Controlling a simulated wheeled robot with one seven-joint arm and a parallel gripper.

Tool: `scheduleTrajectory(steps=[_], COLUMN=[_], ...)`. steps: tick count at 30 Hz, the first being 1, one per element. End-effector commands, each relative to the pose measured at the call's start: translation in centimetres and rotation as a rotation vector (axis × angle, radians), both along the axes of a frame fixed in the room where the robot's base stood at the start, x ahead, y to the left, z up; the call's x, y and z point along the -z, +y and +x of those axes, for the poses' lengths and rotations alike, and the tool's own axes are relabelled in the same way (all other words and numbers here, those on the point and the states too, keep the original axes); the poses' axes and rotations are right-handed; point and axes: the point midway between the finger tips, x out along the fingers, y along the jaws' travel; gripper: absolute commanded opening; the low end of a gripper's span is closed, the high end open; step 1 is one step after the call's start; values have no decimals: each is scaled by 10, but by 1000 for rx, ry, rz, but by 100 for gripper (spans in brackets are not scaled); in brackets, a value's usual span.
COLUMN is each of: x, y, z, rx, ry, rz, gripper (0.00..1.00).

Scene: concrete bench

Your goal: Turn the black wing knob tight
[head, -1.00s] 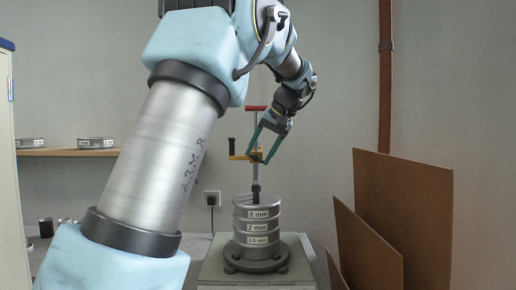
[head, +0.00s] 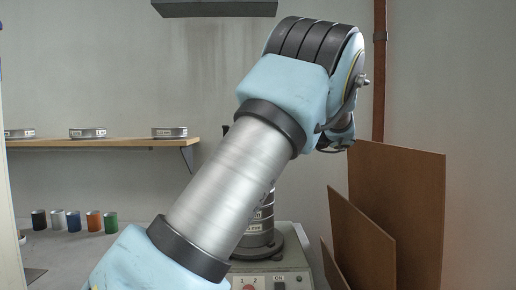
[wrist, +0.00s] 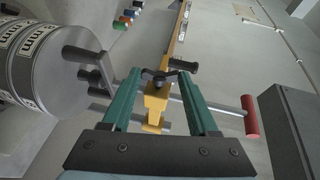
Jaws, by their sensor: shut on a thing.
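The black wing knob (wrist: 159,77) shows in the wrist view on a yellow clamp arm (wrist: 155,104). My gripper (wrist: 159,74) has its two green fingers on either side of the knob, shut on it; the exact contact at the tips is hard to see. A steel rod runs past the yellow arm to a red handle (wrist: 250,116). At its other end a dark crosspiece (wrist: 76,52) lies by the lid of the sieve stack (wrist: 30,72). In the head view my arm hides my gripper, the knob and most of the sieve stack (head: 259,238).
The stack stands on a grey shaker base (head: 272,282) with switches. Brown boards (head: 408,205) lean at the right. A wooden shelf (head: 100,143) carries flat sieves. Several coloured cups (head: 73,221) stand on the bench at the left. A grey box (wrist: 290,130) lies at the right in the wrist view.

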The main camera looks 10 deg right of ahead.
Motion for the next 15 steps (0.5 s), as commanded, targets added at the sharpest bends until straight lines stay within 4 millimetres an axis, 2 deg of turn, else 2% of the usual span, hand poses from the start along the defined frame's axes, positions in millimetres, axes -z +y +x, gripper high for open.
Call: scheduleTrajectory(steps=[6, 15], x=[5, 5], y=[-1, 0], z=[0, 0], rx=[1, 0], ry=[-23, -37], rz=[121, 193], gripper=[4, 4])
